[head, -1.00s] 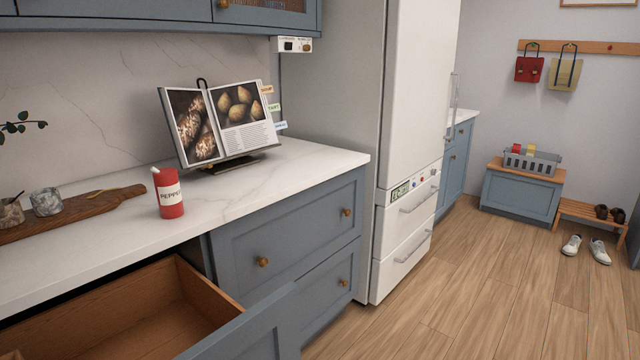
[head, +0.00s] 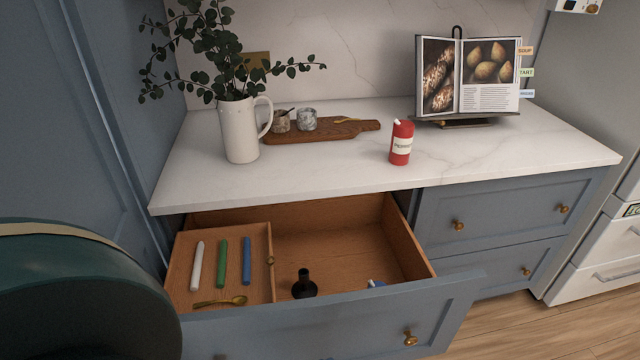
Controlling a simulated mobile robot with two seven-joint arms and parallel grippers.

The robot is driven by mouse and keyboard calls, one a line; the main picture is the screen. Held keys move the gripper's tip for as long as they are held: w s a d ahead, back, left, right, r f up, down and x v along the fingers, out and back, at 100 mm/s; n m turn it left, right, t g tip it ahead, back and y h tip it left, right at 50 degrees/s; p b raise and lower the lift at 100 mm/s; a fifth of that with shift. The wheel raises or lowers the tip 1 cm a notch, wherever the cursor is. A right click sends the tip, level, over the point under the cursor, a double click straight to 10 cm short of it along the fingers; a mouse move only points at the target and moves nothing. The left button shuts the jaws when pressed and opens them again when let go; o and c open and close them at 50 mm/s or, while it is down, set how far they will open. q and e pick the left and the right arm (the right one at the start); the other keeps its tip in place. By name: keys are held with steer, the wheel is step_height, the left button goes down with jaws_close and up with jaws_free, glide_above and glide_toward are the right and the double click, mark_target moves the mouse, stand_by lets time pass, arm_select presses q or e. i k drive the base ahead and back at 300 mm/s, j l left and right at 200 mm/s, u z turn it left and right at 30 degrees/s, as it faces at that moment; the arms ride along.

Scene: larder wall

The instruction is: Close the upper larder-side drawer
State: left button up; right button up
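The upper larder-side drawer (head: 330,325) is pulled well out from under the worktop, beside the tall blue larder panel on the left. Its blue-grey front has a brass knob (head: 410,338) at the right; the left part of the front is partly cut off by the frame. Inside, a wooden tray (head: 262,240) at the left holds a white, a green and a blue candle and a brass spoon (head: 220,301). A black candle holder (head: 304,284) and a small blue-and-white item (head: 375,284) lie on the drawer floor. Neither gripper is in view.
A dark green rounded object (head: 80,300) fills the lower left. The worktop (head: 330,170) holds a white jug with leaves (head: 240,130), a board (head: 335,130), a red pepper tin (head: 401,142) and a book stand (head: 468,80). Closed drawers (head: 510,210) stand at the right.

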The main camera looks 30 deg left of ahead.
mark_target(344, 243)
steer(key=k+u, duration=0.1)
steer(key=u, duration=0.4)
steer(key=k+j+u, duration=0.1)
steer(key=u, duration=0.35)
steer(key=k+z, duration=0.15)
steer(key=z, duration=0.15)
steer(key=k+l+z, duration=0.1)
steer(key=z, duration=0.2)
